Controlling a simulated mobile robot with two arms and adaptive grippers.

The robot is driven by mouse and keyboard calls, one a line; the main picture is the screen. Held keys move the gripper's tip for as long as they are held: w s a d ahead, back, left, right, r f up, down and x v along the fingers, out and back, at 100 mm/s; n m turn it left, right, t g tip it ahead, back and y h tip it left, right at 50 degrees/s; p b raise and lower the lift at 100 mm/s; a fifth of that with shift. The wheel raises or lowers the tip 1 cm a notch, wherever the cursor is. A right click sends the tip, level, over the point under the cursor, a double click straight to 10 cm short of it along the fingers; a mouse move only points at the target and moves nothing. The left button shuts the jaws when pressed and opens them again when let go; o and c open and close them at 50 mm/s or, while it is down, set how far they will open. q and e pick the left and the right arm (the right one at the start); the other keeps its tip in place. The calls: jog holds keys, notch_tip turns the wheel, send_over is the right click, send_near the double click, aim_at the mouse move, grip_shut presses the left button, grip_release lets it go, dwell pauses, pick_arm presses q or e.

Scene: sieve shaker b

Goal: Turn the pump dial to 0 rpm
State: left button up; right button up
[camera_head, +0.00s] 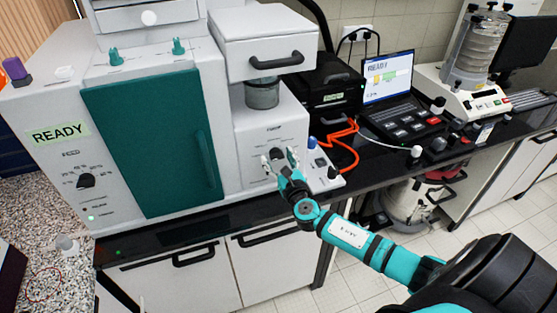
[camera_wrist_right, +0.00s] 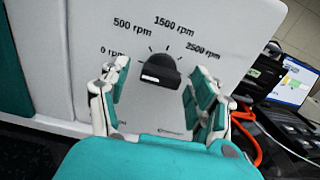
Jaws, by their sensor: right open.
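The pump dial (camera_wrist_right: 160,70) is a black knob on a white panel, with a pale mark on its front face. The labels 0 rpm, 500 rpm, 1500 rpm and 2500 rpm arc around it, with 0 rpm at the left. I cannot tell for sure which label the knob points to. My right gripper (camera_wrist_right: 157,80) is open, with one finger on each side of the dial and visible gaps to it in the wrist view. In the head view my right gripper (camera_head: 279,157) is at the panel and partly hides the dial. My left gripper is not in view.
A white cabinet with a teal door (camera_head: 155,140) and a READY display (camera_head: 58,134) stands left of the panel. An orange cable (camera_head: 345,145), a laptop (camera_head: 388,75) and a black control box (camera_head: 410,125) are to the right. The black counter edge runs below.

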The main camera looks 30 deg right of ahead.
jog(key=v, duration=1.2)
jog(key=shift+r, duration=0.1)
